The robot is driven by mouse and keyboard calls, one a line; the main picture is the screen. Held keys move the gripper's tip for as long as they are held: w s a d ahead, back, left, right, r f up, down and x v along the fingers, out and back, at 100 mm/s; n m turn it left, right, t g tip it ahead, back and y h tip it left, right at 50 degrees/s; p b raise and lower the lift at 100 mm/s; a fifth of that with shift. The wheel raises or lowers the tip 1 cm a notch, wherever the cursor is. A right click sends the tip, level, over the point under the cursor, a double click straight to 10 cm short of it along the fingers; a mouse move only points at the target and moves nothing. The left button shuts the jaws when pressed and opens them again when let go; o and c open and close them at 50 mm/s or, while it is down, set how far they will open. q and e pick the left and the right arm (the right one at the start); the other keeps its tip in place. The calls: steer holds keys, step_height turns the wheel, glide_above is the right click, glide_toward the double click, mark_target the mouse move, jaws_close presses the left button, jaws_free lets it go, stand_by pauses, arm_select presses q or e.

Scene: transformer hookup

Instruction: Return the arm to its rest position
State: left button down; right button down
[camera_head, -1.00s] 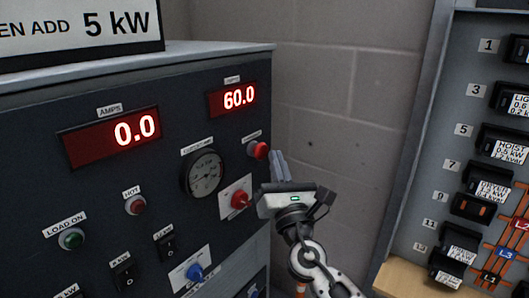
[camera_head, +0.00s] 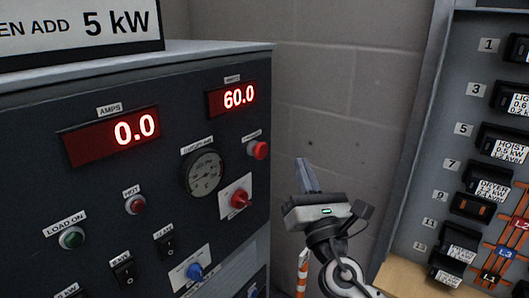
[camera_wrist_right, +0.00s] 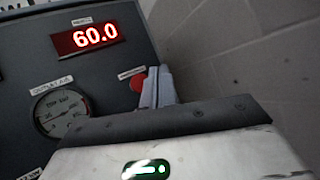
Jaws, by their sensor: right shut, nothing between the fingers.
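My right gripper (camera_head: 306,176) is in the head view, right of the control panel (camera_head: 100,180) and in front of the grey block wall. Its fingers are together, point upward and hold nothing. The gripper is apart from the panel's red push button (camera_head: 259,150) and red rotary knob (camera_head: 240,199). In the right wrist view the shut fingers (camera_wrist_right: 159,86) overlap part of the red button (camera_wrist_right: 138,82) in the picture. My left gripper is not in view.
The panel carries displays reading 0.0 (camera_head: 134,129) and 60.0 (camera_head: 238,96), a round gauge (camera_head: 205,173) and a blue knob (camera_head: 195,271). A breaker board (camera_head: 440,150) stands at the right, above a wooden surface (camera_head: 400,278). Open space lies between panel and board.

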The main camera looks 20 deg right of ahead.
steer(key=shift+s+d, duration=0.1)
steer(key=shift+s, duration=0.05)
stand_by(0.3)
steer(key=s+a+f+m+g+y, duration=0.1)
steer(key=s+a+f+m+g, duration=0.2)
steer(key=f+m, duration=0.55)
steer(key=s+a+f+m+g+y, duration=0.1)
steer(key=s+f+m+g, duration=0.3)
steer(key=f+m, duration=0.5)
steer(key=s+a+f+m+g+y+p, duration=0.1)
steer(key=s+a+f+m+g+y, duration=0.3)
steer(key=s+a+f+m, duration=0.4)
step_height(320, 180, down, 3)
steer(key=s+m+g, duration=0.1)
steer(key=s+m, duration=0.2)
steer(key=m, duration=0.1)
steer(key=shift+g, duration=0.3)
steer(key=shift+w, duration=0.1)
